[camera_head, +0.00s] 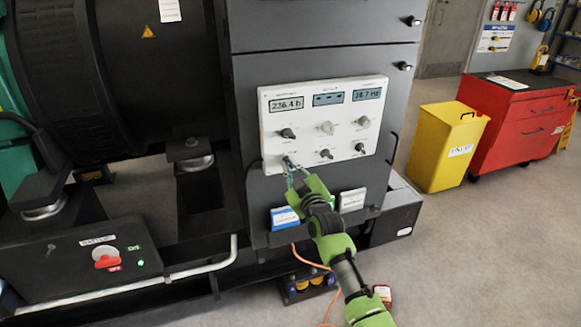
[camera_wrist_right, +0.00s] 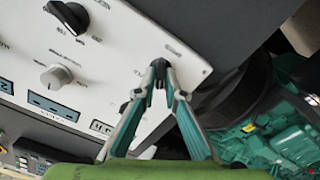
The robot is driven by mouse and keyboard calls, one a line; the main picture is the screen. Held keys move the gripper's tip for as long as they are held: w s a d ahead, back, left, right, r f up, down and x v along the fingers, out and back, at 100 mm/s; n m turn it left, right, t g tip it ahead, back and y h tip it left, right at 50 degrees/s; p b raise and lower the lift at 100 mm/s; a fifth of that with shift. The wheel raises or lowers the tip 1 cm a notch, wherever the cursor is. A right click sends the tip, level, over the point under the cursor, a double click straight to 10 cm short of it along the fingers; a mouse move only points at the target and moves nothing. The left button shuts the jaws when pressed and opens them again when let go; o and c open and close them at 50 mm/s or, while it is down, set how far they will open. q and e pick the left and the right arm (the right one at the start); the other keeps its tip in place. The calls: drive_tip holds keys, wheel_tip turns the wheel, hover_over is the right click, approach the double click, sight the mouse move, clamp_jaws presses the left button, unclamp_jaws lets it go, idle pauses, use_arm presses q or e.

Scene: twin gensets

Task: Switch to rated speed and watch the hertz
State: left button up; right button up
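The light control panel (camera_head: 310,142) is on the dark cabinet front. Its right display (camera_head: 366,94) shows a hertz value, seemingly 38.7 Hz, though the first digit is hard to read. The left display (camera_head: 287,104) reads about 236.4 h, and the middle display (camera_head: 328,99) shows dashes. My right gripper (camera_head: 288,163) reaches the panel's lower left corner. In the wrist view my right gripper (camera_wrist_right: 160,70) has its fingertips together at a small dark switch, mostly hidden by them. Its label is too blurred to read. My left gripper is out of view.
Several other knobs are close by, including a black lower knob (camera_head: 326,154) and a grey one (camera_wrist_right: 55,77). A red battery switch (camera_head: 106,258) is at the lower left. A yellow bin (camera_head: 446,145) and red tool cabinet (camera_head: 520,118) stand right. The floor at lower right is clear.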

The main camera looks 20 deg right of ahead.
drive_tip(key=shift+m, duration=0.3)
clamp_jaws()
drive_tip(key=m, duration=0.5)
drive_tip(key=shift+d+m+p, duration=0.1)
drive_tip(key=shift+m+p, duration=0.2)
drive_tip(key=shift+p, duration=0.05)
drive_tip(key=m, duration=0.5)
drive_tip(key=shift+d+m, duration=0.15)
drive_tip(key=shift+m, duration=0.15)
drive_tip(key=o, duration=0.7)
unclamp_jaws()
drive_tip(key=s, duration=1.2)
drive_tip(key=shift+d, duration=0.2)
